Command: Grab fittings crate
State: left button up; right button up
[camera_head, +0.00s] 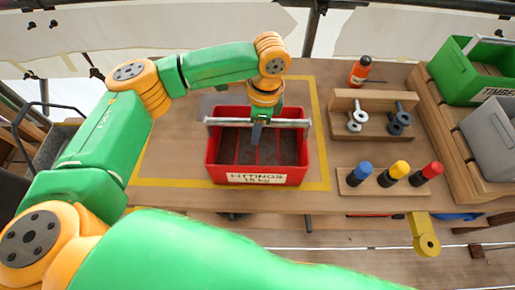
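The red fittings crate (213,160) stands on the wooden table inside a yellow outline. Its front label (257,178) reads FITTINGS, 15 kg. A grey bar handle (225,122) runs across its top from side to side. The inside looks dark and divided into compartments. My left gripper (257,133) points down over the middle of the handle, with a grey finger in front of the bar. The far finger is hidden, so its grip on the bar cannot be told. The crate appears to rest level on the table. My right gripper is not in view.
To the right are an orange bottle (360,71), a wooden holder (372,126) with bolts, and a rack (384,189) with blue, yellow and red-capped items. A green crate (458,83) and a grey crate (489,135) stand at the far right. Table around the red crate is clear.

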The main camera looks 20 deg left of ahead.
pick_arm(q)
grip_shut()
dwell(1.1)
